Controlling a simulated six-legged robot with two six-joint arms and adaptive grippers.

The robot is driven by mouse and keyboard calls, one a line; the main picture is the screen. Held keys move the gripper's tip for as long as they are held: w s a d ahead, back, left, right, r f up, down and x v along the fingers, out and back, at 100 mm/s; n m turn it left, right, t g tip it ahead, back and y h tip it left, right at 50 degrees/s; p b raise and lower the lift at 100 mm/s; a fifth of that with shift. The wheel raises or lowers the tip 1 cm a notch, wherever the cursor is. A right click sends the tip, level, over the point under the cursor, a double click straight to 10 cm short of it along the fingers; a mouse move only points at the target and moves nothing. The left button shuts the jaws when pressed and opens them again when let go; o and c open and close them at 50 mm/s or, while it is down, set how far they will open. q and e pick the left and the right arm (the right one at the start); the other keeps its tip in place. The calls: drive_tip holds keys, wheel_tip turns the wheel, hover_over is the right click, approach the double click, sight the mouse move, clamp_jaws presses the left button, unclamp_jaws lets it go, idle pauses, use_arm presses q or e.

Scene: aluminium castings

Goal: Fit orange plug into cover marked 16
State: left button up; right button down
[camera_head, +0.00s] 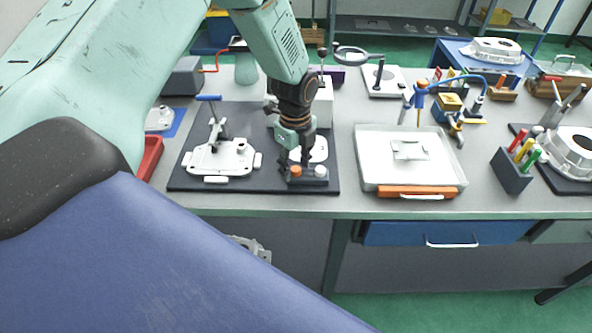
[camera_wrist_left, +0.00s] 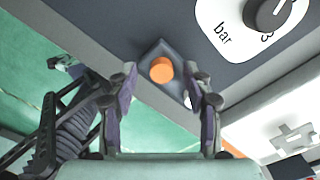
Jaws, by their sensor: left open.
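In the left wrist view the orange plug (camera_wrist_left: 161,70) is between the fingertips. My left gripper (camera_head: 295,163) is open just above the block; in the wrist view its fingers (camera_wrist_left: 160,78) stand either side of the plug, with a gap. A white cover (camera_head: 228,160) lies on the mat at the left, under a blue-handled clamp (camera_head: 213,120). No number 16 is readable. My right gripper is out of view.
A grey-white tray (camera_head: 375,178) with a small plate stands to the right. A pen holder (camera_head: 512,170) is further right. The mat (camera_head: 260,180) has free room between cover and block.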

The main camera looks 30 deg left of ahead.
use_arm(q)
drive_tip(key=shift+f, duration=0.1)
drive_tip(key=shift+w, duration=0.1)
drive_tip(key=shift+c, duration=0.7)
drive_tip(key=c, duration=0.6)
drive_tip(key=shift+c, duration=0.2)
